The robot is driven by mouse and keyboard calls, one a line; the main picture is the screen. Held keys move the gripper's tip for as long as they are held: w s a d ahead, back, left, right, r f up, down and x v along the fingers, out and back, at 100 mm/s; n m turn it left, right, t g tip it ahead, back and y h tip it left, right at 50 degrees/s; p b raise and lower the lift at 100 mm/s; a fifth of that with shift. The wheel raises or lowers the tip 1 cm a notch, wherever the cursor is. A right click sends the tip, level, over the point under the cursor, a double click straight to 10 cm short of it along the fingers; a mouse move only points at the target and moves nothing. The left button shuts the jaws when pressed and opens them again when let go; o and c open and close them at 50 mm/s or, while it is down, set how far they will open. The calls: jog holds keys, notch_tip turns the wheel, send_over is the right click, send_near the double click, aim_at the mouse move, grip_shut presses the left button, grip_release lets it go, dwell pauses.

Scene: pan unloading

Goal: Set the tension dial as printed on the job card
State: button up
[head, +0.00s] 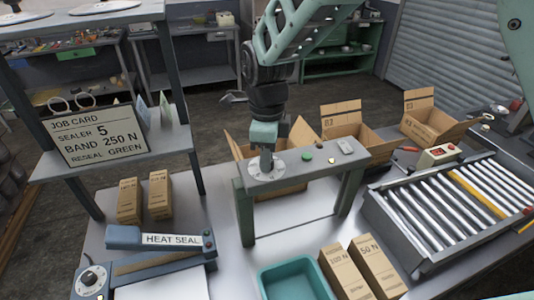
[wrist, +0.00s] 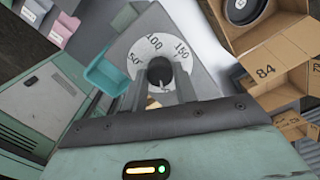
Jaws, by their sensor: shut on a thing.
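The job card (head: 96,135) on the left shelf reads "SEALER 5, BAND 250 N, RESEAL GREEN". The tension dial (head: 256,176) is a round white plate on top of the grey arch. In the wrist view its plate (wrist: 168,52) shows 50, 100 and 150; the rest is hidden by my gripper. My gripper (head: 266,163) points down at the dial. In the wrist view my gripper (wrist: 161,82) has its fingers either side of the dark knob (wrist: 160,69) and is shut on it. I cannot read the knob's setting.
A teal tray (head: 292,282) and cartons (head: 375,265) are in front. A roller conveyor (head: 450,215) is at right; open boxes stand behind.

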jog(key=shift+w+r, duration=0.1)
jog(key=o, duration=1)
jog(key=shift+c, duration=0.2)
notch_tip(320, 180, up, 17)
jog(key=b, duration=0.4)
jog(key=shift+r, duration=0.2)
jog(key=s+d+f+n+b, duration=0.3)
jog(key=s+d+f+n, duration=0.1)
jog(key=s+f+n, duration=0.4)
jog(key=s+d+f+n+b, duration=0.3)
jog(key=s+f+n, duration=0.5)
jog(key=f+n, duration=0.1)
jog(key=s+d+f+n+b, duration=0.3)
jog(key=s+f+n, duration=0.5)
jog(key=n, duration=0.3)
jog(key=shift+s+d+f+y, duration=0.3)
jog(key=shift+d+f, duration=0.1)
jog(key=shift+d, duration=0.45)
